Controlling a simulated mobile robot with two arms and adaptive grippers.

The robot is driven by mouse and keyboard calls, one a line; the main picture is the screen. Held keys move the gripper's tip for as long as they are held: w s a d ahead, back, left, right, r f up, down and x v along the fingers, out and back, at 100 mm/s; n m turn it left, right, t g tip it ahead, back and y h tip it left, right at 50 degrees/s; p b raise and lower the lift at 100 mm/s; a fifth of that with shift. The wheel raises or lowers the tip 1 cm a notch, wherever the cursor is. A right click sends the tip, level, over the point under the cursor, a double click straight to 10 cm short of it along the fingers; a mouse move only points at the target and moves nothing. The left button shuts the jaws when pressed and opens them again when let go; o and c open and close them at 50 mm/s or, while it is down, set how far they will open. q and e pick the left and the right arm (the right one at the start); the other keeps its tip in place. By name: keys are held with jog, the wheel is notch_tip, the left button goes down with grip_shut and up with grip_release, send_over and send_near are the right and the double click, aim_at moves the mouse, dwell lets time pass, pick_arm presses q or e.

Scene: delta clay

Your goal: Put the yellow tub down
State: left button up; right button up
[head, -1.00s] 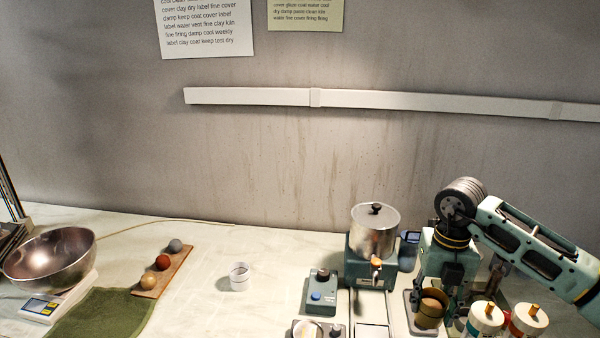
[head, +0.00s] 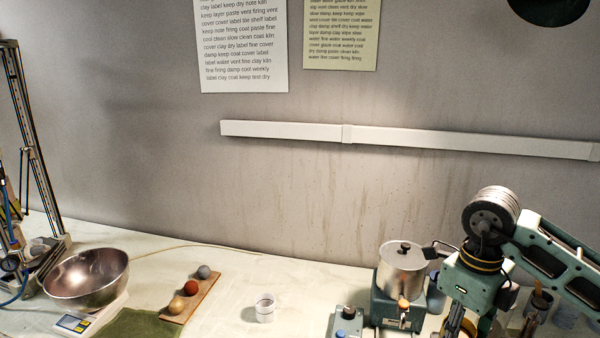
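The yellow tub (head: 456,321) shows only in part at the bottom edge of the head view, below my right gripper's wrist. My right gripper (head: 462,330) reaches down from the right arm and its fingers are around the tub; the fingertips and the tub's base are cut off by the frame. It cannot be seen what lies under the tub. My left gripper is not in view.
A pot on a green machine (head: 385,311) stands just left of my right gripper. A white cup (head: 265,308), a board with three balls (head: 206,296) and a metal bowl (head: 88,279) on a scale are further left. The worktop (head: 300,290) is bare around the cup.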

jog(key=s+a+f+n+b, duration=0.1)
jog(key=s+a+f+n, duration=0.3)
jog(key=n, duration=1)
jog(key=s+a+f+n+b, duration=0.2)
jog(key=s+a+f+n, duration=0.3)
jog(key=n, duration=1)
jog(key=s+f, duration=0.1)
jog(key=s, duration=0.2)
jog(key=shift+f, duration=0.15)
jog(key=shift+s+a, duration=0.1)
